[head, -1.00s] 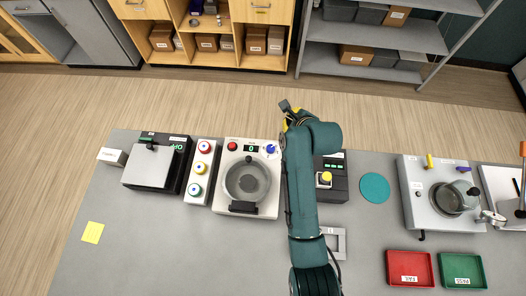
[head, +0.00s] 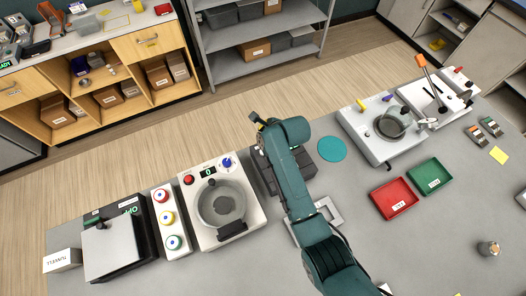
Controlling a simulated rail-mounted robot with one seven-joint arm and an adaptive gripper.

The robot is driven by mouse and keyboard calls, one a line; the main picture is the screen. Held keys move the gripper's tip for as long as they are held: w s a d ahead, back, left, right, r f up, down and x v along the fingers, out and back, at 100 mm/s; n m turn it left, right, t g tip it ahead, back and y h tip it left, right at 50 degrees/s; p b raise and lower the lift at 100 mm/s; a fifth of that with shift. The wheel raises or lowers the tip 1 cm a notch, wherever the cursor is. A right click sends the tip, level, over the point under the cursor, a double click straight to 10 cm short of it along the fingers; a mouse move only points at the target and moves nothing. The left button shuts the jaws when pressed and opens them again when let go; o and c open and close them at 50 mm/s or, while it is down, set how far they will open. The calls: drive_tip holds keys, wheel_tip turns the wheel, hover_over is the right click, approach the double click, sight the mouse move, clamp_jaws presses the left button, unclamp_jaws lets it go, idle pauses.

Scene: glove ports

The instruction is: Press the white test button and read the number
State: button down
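I cannot make out a plain white test button in the head view. A white machine (head: 245,240) on the grey bench has a display (head: 208,172) reading 0, a red button, a blue knob and a round glass-lidded bowl (head: 220,205). To its left, a white panel (head: 177,250) carries red, yellow and blue-green buttons with pale rings. My gripper (head: 256,121) is up beyond the dark box (head: 268,180), clear of the buttons. My arm hides part of that box. The fingers are too small and hidden to tell open from shut.
A dark box with a grey lid (head: 110,250) and a small white labelled block (head: 62,261) stand at left. A teal disc (head: 332,149), red tray (head: 394,199), green tray (head: 430,176) and white pot station (head: 355,125) are at right. Bare bench lies in front.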

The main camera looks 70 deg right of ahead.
wheel_tip(320, 180, down, 7)
drive_tip(key=b, duration=0.6)
drive_tip(key=shift+f, duration=0.55)
drive_tip(key=shift+f, duration=0.15)
idle(0.5)
drive_tip(key=shift+f+b, duration=0.3)
drive_tip(key=shift+f, duration=0.55)
idle(0.5)
drive_tip(key=shift+a+r+p, duration=0.1)
drive_tip(key=shift+r+p, duration=0.7)
drive_tip(key=shift+r, duration=0.15)
drive_tip(key=shift+r, duration=0.1)
